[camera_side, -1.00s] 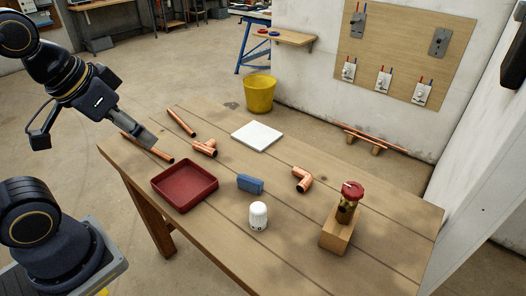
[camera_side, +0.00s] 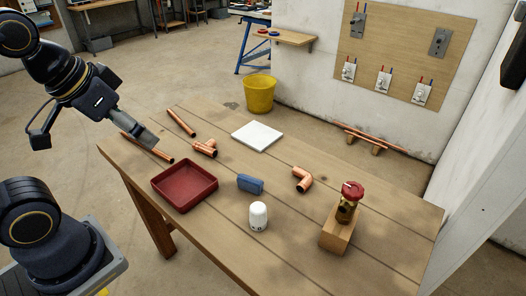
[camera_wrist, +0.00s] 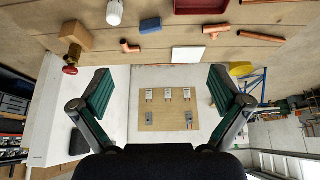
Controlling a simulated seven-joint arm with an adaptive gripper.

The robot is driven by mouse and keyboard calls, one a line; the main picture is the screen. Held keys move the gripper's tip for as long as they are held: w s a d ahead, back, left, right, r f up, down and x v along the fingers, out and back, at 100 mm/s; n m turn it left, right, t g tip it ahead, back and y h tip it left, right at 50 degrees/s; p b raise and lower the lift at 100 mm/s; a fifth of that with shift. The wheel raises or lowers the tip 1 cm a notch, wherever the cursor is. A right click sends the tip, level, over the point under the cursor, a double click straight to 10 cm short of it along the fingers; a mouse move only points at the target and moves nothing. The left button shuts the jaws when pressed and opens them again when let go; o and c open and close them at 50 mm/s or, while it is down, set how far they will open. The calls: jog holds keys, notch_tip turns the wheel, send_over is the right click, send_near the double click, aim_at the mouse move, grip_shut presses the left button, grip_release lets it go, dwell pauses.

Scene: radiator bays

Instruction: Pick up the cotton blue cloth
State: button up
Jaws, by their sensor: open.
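The blue cloth (camera_side: 250,184) is a small folded block lying on the wooden table (camera_side: 290,225), just right of the red tray. It also shows near the top of the wrist view (camera_wrist: 150,25). My gripper (camera_side: 148,136) is above the left part of the table, up and to the left of the cloth and apart from it. In the wrist view my gripper (camera_wrist: 158,92) has its two green-padded fingers spread wide with nothing between them.
A red tray (camera_side: 157,189) is left of the cloth. A white thermostat head (camera_side: 258,216), a copper elbow (camera_side: 302,180), a valve on a wooden block (camera_side: 337,232), a white tile (camera_side: 257,136) and copper pipes (camera_side: 181,122) surround it. Bare wood lies between them.

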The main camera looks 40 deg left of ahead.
notch_tip(320, 180, up, 3)
jog(key=w+n, duration=0.1)
jog(key=w, duration=0.2)
jog(key=n+g, duration=0.2)
jog(key=g, duration=0.3)
send_over(250, 178)
notch_tip(250, 178, down, 12)
jog(key=shift+g, duration=0.3)
jog(key=f, duration=1.5)
jog(key=shift+s+d, duration=0.15)
jog(key=shift+s, duration=0.25)
jog(key=shift+w+f, duration=0.15)
jog(key=shift+f, duration=1.3)
jog(key=shift+w+f, duration=0.15)
jog(key=shift+f, duration=1.3)
jog(key=c, duration=1.1)
jog(key=shift+o, duration=0.2)
jog(key=shift+r, duration=0.1)
